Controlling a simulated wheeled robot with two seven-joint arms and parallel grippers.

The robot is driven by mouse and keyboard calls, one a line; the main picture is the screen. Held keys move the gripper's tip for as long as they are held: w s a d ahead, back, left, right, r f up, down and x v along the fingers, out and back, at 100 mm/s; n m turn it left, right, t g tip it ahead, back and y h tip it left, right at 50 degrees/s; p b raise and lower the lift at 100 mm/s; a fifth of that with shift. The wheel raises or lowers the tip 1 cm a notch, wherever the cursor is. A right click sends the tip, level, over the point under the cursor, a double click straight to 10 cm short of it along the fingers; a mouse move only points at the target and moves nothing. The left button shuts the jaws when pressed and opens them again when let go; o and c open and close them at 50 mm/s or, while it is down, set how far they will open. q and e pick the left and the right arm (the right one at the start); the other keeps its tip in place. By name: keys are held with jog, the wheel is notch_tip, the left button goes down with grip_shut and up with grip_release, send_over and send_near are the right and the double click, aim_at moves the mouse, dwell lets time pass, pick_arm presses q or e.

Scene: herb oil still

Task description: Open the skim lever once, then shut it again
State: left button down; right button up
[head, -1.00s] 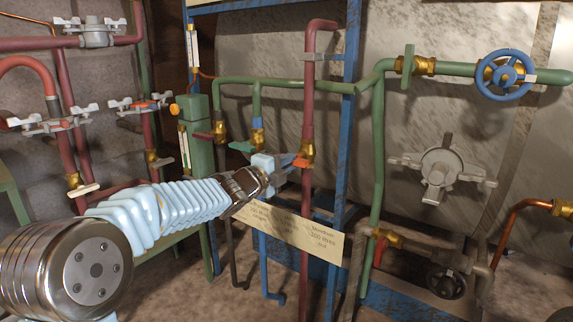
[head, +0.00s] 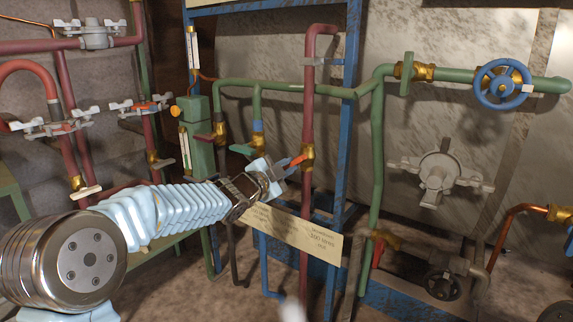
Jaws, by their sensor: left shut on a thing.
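An orange-red lever (head: 299,160) sits on a brass valve (head: 307,153) on the dark red vertical pipe in the middle of the head view. My left gripper (head: 279,173) is at the lever's left end, with its jaws shut on it. The jaws cover that end of the lever. The lever slopes down to the left from the valve. No readable label names it as the skim lever. My right gripper is not clearly in view.
A green-handled valve (head: 245,149) stands close left of my gripper. A paper sign (head: 300,232) hangs below. A blue frame post (head: 345,130) and green pipe (head: 377,180) stand to the right. A blue handwheel (head: 503,84) is at upper right.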

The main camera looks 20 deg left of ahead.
pick_arm(q)
jog(key=shift+n+p, duration=0.45)
jog(key=shift+n, duration=1.15)
jog(key=shift+f, duration=0.1)
jog(key=c, duration=1.1)
grip_release()
jog(key=b+v, duration=0.1)
jog(key=v, duration=1.3)
jog(key=shift+w, duration=0.1)
